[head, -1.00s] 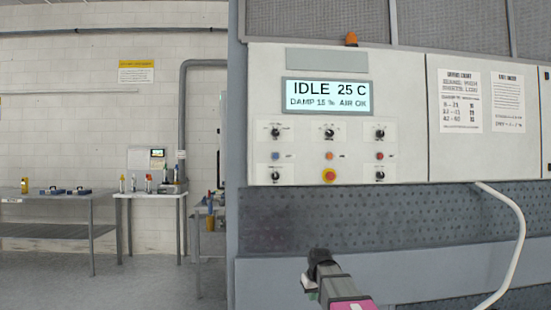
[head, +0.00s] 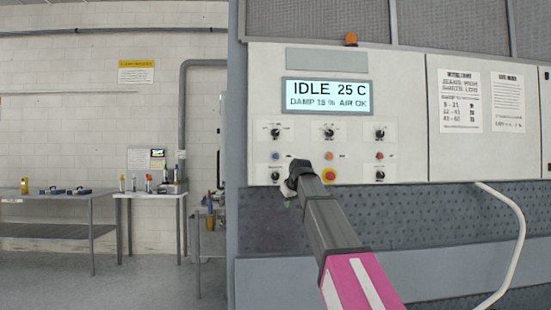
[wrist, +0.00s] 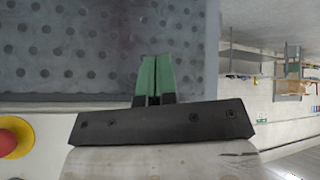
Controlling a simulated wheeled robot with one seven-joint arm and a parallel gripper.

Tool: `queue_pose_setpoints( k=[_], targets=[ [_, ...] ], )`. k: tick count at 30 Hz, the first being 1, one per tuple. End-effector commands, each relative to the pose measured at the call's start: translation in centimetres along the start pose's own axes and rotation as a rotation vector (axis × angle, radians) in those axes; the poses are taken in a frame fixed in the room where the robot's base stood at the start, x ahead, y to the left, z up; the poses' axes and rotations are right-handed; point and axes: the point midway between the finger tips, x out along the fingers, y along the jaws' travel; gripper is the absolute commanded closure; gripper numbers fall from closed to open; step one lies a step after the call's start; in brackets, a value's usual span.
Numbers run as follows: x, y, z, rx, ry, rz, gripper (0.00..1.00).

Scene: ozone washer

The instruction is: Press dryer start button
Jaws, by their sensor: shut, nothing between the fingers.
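The control panel (head: 350,110) carries a screen (head: 327,96) reading IDLE 25 C, DAMP 15 %, AIR OK. Below it are a blue button (head: 275,156), an orange button (head: 329,156) and a red button (head: 380,156), with dark knobs above and below. Their small labels are unreadable, so I cannot tell which one is start. A red stop button on a yellow base (head: 330,175) sits low in the middle; it also shows in the wrist view (wrist: 12,140). My gripper (wrist: 156,62) has its green fingers together, empty. In the head view its arm end appears low in front of the panel, left of the stop button.
A perforated grey panel (head: 410,215) lies below the controls. A white hose (head: 518,225) hangs at the right. An orange beacon (head: 351,39) tops the panel. Work tables (head: 62,198) stand at the far left, with open floor in front.

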Motion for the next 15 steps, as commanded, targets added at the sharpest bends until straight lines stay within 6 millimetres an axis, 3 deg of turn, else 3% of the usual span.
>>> queue_pose_setpoints(
  k=[1,6,12,15],
  targets=[
    [-1.6,0.0,-1.9,-0.015,0.020,0.001,1.00],
    [-6.5,-0.3,-6.2,-0.067,0.075,0.004,1.00],
    [-11.6,-0.9,-9.9,-0.117,0.127,0.008,1.00],
    [-13.2,-1.1,-11.0,-0.134,0.144,0.010,1.00]
  ],
)
